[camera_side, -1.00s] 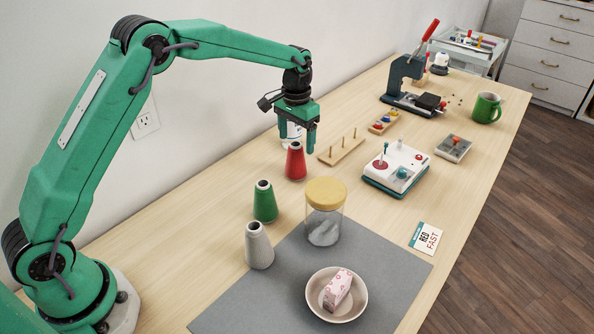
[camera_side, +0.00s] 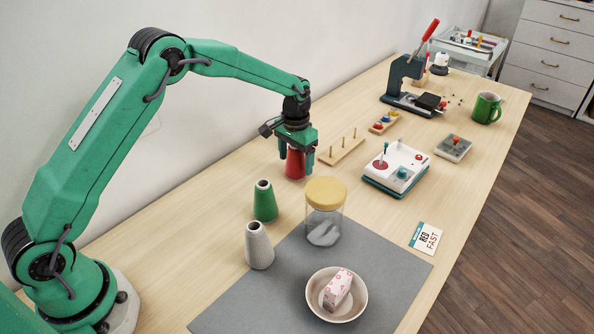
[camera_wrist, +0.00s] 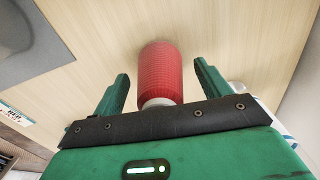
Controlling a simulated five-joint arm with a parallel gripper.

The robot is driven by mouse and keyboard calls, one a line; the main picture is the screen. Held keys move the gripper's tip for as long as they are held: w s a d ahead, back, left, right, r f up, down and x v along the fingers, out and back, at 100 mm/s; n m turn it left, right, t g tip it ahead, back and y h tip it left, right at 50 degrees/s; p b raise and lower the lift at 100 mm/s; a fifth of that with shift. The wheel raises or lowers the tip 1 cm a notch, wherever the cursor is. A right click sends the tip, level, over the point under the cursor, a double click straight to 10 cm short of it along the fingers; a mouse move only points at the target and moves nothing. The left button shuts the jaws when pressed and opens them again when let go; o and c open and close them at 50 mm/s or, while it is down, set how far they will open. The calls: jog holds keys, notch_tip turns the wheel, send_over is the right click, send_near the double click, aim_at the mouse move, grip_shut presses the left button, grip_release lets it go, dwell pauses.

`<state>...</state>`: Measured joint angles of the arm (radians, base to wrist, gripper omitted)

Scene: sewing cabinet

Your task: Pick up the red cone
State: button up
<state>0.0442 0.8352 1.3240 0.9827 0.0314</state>
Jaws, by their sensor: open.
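The red cone (camera_side: 295,164) stands upright on the wooden table, and its top is hidden behind my gripper in the side view. My gripper (camera_side: 296,158) is open, with its fingers pointing down on either side of the cone's upper part. In the wrist view the red cone (camera_wrist: 161,74) lies between the two open green fingers of my gripper (camera_wrist: 160,92). A gap shows between the cone and each finger. The cone's pale top end is close to the gripper's black edge.
A green cone (camera_side: 265,202) and a grey-white cone (camera_side: 258,247) stand nearer the camera. A jar with a yellow lid (camera_side: 325,226) stands on the grey mat (camera_side: 236,303). A wooden peg rack (camera_side: 341,150) is just right of the gripper. The wall is behind.

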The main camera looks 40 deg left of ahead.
jog(key=shift+f, duration=0.25)
jog(key=shift+c, duration=0.3)
jog(key=c, duration=1)
jog(key=shift+c, duration=0.2)
jog(key=shift+r, duration=0.15)
jog(key=shift+r, duration=0.8)
notch_tip(320, 180, up, 2)
jog(key=shift+r, duration=0.25)
jog(key=s+d+r, duration=0.6)
jog(key=d, duration=0.3)
jog(key=shift+s+d+r, duration=0.25)
jog(key=shift+d+r, duration=0.1)
jog(key=shift+d, duration=0.05)
